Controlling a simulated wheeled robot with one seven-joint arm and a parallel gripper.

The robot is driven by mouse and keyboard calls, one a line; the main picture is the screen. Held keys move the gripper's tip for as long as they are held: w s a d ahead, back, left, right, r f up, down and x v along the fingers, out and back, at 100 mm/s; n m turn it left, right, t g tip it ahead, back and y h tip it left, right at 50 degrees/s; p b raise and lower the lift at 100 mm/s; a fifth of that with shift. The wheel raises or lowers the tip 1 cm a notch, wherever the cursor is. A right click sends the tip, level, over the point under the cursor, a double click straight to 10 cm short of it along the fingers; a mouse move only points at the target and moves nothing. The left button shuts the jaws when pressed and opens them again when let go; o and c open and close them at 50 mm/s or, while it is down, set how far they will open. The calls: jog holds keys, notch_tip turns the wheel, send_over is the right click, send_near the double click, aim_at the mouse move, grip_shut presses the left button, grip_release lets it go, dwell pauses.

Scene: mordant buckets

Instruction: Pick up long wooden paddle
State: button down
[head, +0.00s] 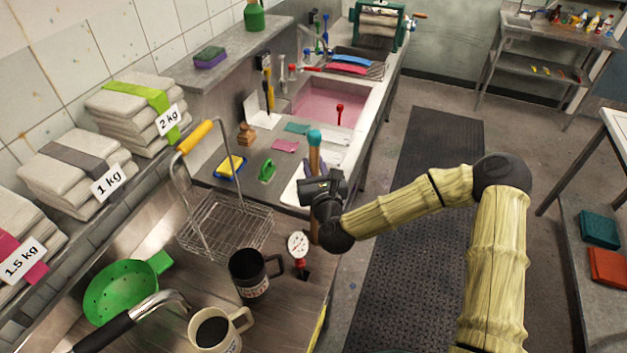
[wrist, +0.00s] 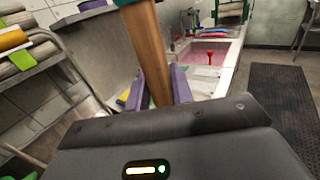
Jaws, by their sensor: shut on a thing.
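The long wooden paddle (head: 314,157) is a brown wooden shaft with a teal end at the top. It stands roughly upright in my gripper (head: 316,173), by the front edge of the counter. In the wrist view the shaft (wrist: 147,52) rises between the purple fingers of my gripper (wrist: 160,88), which is shut on it. A short piece of the shaft shows below the gripper in the head view. Its lower end is hidden, and I cannot tell whether it touches anything.
A wire basket (head: 220,228), a dial gauge (head: 298,247), a black mug (head: 250,275), a cream mug (head: 215,331) and a green colander (head: 118,292) stand on the near counter. A pink-filled sink (head: 325,104) lies beyond. The floor mat (head: 425,160) is clear.

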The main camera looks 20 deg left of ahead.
notch_tip(320, 180, up, 24)
jog(key=b, duration=0.4)
jog(key=shift+r, duration=0.15)
jog(key=shift+b, duration=0.55)
jog(key=shift+r, duration=0.1)
